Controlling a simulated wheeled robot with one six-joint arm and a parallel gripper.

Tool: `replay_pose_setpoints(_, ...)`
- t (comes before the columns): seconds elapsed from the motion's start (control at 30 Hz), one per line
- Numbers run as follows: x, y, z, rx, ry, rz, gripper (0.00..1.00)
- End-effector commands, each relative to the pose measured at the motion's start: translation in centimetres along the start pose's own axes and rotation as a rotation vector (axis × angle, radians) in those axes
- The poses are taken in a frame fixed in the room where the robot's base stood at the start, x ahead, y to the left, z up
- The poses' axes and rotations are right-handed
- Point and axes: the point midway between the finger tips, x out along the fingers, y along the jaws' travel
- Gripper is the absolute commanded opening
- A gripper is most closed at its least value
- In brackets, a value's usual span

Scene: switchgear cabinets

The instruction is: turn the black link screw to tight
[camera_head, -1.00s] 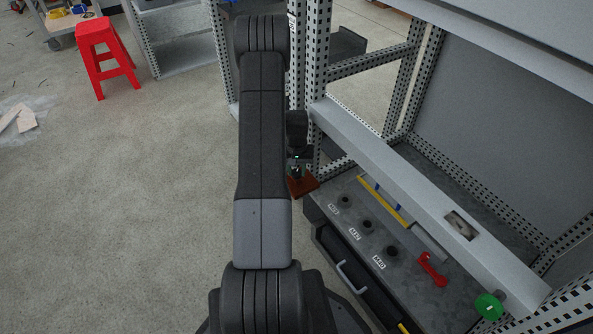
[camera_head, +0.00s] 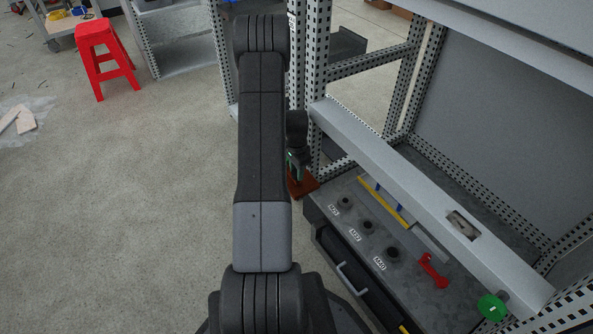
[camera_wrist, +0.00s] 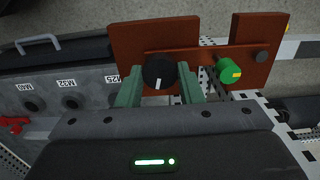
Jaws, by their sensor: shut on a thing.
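The black link screw (camera_wrist: 159,72) is a round black knob with a white line, on a brown plate (camera_wrist: 211,52) in the wrist view. The white line points down in that picture. My gripper (camera_wrist: 160,84) is shut on the black screw, one green finger on each side of it. A green knob (camera_wrist: 229,72) with a yellow mark sits to its right on the brown plate. In the head view my gripper (camera_head: 296,166) is at the brown plate (camera_head: 303,186), partly behind my arm; the black screw cannot be made out there.
A grey bench top carries several labelled black sockets (camera_head: 367,227), a yellow bar (camera_head: 385,203) and a red tool (camera_head: 432,270). A long grey beam (camera_head: 400,180) and perforated cabinet posts (camera_head: 314,60) stand close to my arm. Open floor lies to the left.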

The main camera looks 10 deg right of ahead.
Motion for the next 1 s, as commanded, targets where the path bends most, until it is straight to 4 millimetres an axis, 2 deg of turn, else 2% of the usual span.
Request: replay_pose_setpoints(1.0, -0.06, 0.00, -0.05, 0.947, 0.001, -0.002, 0.10)
